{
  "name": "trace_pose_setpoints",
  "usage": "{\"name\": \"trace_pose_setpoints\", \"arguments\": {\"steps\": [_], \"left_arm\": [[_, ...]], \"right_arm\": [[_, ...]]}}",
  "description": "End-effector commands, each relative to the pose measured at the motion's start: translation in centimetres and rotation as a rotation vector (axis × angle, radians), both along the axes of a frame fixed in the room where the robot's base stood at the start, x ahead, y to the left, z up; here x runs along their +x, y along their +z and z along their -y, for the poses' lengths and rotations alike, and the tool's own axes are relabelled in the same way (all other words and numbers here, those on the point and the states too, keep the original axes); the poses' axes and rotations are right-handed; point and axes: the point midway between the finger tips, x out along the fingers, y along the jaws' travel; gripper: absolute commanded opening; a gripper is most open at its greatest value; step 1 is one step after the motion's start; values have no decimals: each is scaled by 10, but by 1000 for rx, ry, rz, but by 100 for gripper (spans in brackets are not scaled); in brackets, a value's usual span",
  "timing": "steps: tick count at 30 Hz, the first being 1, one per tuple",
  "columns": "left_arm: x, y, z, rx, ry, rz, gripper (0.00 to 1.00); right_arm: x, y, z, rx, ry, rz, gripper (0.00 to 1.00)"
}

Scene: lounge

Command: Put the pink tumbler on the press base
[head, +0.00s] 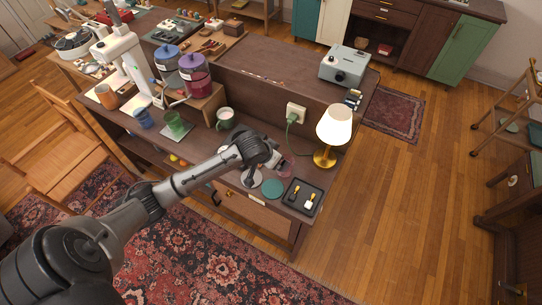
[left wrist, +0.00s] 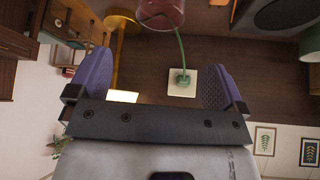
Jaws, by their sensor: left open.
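The pink tumbler (head: 287,169) stands on the dark wooden counter, just right of my left gripper (head: 274,160). It also shows in the left wrist view (left wrist: 161,13), at the top edge and beyond the fingers. My left gripper (left wrist: 157,75) is open, its purple-padded fingers apart with nothing between them. I cannot tell for certain which piece is the base. My right gripper is not in view.
A teal disc (head: 272,189) and a black tray (head: 304,196) lie near the counter's front edge. A lamp (head: 334,127) stands to the right.

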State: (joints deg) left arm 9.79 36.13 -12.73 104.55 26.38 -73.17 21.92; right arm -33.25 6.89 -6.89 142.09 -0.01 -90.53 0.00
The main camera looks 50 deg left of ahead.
Motion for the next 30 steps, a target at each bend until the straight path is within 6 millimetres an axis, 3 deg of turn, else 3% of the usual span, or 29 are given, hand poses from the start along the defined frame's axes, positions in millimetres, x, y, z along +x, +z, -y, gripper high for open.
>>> {"name": "trace_pose_setpoints", "arguments": {"steps": [7,10,13,15,19,24,30], "left_arm": [[-7,3,4,0,-6,-5,97],[-26,-10,22,2,-40,-26,97],[-65,-31,56,6,-99,-64,97],[-102,-43,81,9,-142,-95,97],[-169,-51,117,18,-195,-145,97],[-239,-45,141,29,-213,-203,97],[-285,-33,148,43,-204,-248,100]], "right_arm": [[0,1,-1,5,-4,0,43],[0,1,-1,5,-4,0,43],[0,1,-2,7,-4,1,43],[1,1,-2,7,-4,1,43],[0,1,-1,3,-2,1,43],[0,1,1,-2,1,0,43],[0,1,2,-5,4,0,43]]}}
